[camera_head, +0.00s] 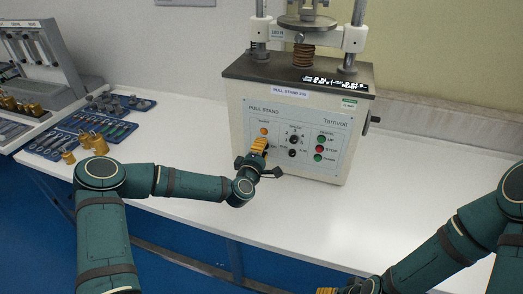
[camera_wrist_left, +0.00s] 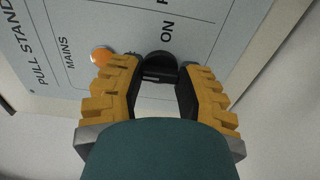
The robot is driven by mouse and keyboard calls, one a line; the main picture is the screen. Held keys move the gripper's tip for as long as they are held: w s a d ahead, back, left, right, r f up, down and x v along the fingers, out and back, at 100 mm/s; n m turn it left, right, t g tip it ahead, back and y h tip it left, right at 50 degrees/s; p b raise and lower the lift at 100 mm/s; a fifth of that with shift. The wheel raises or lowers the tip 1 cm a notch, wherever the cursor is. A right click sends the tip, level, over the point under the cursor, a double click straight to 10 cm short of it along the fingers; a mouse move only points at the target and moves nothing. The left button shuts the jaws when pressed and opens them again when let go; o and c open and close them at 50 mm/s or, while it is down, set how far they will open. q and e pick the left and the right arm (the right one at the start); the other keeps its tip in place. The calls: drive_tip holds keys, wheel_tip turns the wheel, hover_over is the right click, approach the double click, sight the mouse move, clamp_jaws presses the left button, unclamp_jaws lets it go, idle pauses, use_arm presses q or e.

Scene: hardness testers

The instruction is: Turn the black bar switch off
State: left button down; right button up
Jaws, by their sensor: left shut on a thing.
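The black bar switch (camera_wrist_left: 158,66) sits on a round black base on the grey-blue panel (camera_head: 290,115) of the pull stand, near the printed word ON and the orange mains lamp (camera_wrist_left: 103,56). My left gripper (camera_wrist_left: 158,78) has its yellow fingers on either side of the bar and is shut on it. In the head view the left gripper (camera_head: 258,147) is at the panel's left part, just below the lamp, and hides the switch. Only a yellow tip of my right gripper (camera_head: 327,291) shows at the bottom edge; its jaws cannot be judged.
The panel also has black knobs (camera_head: 294,139) and, at right, a red button (camera_head: 320,149) between green ones. The pull stand (camera_head: 240,105) stands on a white table (camera_head: 390,200). Blue trays (camera_head: 110,130) and brass weights lie at left. The table's right side is clear.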

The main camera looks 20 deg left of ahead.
use_arm(q)
drive_tip(key=shift+r, duration=0.1)
drive_tip(key=c, duration=0.5)
unclamp_jaws()
drive_tip(key=shift+c, duration=0.2)
drive_tip(key=shift+s, duration=0.1)
drive_tip(key=s, duration=1.1)
drive_tip(key=shift+s+a, duration=0.2)
drive_tip(key=shift+s, duration=0.2)
